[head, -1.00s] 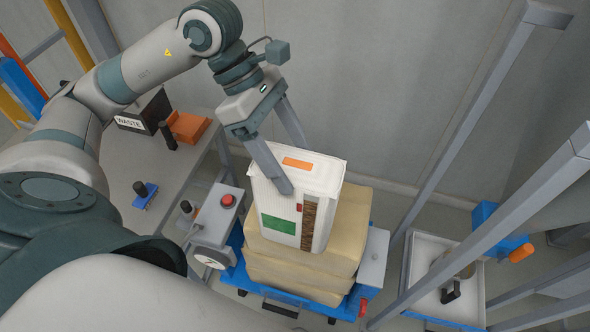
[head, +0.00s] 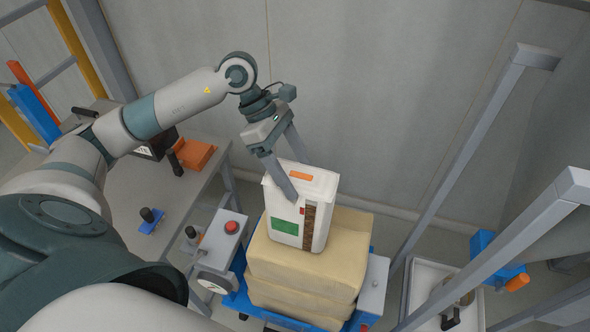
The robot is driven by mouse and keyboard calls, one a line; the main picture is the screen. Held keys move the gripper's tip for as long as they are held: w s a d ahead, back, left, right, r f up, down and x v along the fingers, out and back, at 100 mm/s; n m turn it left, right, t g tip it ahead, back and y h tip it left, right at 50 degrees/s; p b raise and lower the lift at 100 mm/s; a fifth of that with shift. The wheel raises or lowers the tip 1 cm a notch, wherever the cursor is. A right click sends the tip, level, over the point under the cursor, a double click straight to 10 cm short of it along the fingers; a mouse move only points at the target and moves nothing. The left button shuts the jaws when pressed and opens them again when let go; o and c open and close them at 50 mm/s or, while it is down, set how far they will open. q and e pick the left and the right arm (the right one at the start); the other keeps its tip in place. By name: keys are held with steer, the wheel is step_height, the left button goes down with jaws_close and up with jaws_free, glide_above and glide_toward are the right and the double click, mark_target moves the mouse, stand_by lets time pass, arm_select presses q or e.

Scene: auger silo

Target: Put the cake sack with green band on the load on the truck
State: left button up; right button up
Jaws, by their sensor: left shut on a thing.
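The cake sack with green band (head: 313,222) is a white, upright block with a green patch, a brown strip and an orange mark on top. My left gripper (head: 291,180) is shut on it, one finger across its near left side and the other behind it. The sack is over the load (head: 315,258), a stack of tan sacks; I cannot tell whether its bottom touches the top one. The load lies on the blue truck (head: 240,303). My right gripper is not in view.
A grey table (head: 140,195) at left holds an orange block (head: 196,154) and a dark bin. A box with a red button (head: 231,227) stands left of the load. Grey posts (head: 480,145) and a white tray (head: 422,275) are at right.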

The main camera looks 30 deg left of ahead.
mark_target(295, 183)
arm_select(q)
step_height(295, 183, down, 2)
steer(key=shift+p, duration=0.75)
steer(key=shift+f, duration=0.9)
steer(key=o, duration=2.1)
steer(key=shift+f, duration=0.1)
steer(key=shift+c, duration=0.2)
steer(key=shift+s, duration=0.1)
